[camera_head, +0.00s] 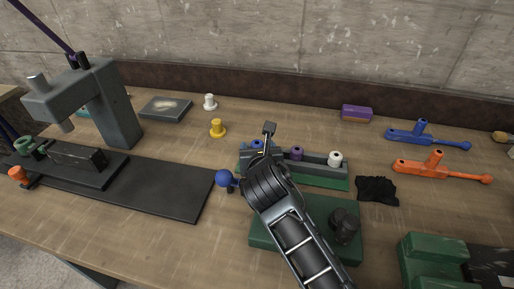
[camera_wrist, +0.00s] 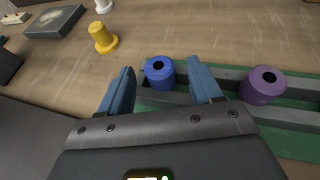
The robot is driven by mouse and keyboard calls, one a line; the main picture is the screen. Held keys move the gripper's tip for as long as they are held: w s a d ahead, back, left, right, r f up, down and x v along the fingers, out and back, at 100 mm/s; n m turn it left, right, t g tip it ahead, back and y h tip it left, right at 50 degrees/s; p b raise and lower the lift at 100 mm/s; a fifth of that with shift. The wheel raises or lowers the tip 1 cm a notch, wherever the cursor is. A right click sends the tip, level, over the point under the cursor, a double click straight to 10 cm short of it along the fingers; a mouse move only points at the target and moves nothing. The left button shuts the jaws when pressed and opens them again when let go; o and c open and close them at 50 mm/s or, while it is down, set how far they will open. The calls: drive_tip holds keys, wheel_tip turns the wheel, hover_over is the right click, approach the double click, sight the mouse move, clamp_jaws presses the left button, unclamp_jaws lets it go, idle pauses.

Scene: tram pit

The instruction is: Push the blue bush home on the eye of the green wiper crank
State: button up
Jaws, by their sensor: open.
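The blue bush (camera_wrist: 160,72) stands upright in a slot of the green and grey rack (camera_wrist: 220,92). It shows between the fingers of my gripper (camera_wrist: 162,70), which is open, with a gap on each side. In the head view the blue bush (camera_head: 257,144) is partly hidden by my arm. A green ringed part (camera_head: 27,144), seemingly the eye of the green wiper crank, is at the far left by a dark block on the black press plate. The rest of the crank is hard to make out.
A grey press (camera_head: 112,105) stands behind the black plate (camera_head: 165,190). The rack also holds a purple bush (camera_head: 296,153) and a white bush (camera_head: 335,158). A yellow bush (camera_head: 217,128) stands behind. Blue (camera_head: 425,135) and orange (camera_head: 440,170) cranks lie at right.

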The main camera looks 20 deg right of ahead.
drive_tip(key=shift+c, duration=0.3)
drive_tip(key=c, duration=1.1)
drive_tip(key=shift+r, duration=0.1)
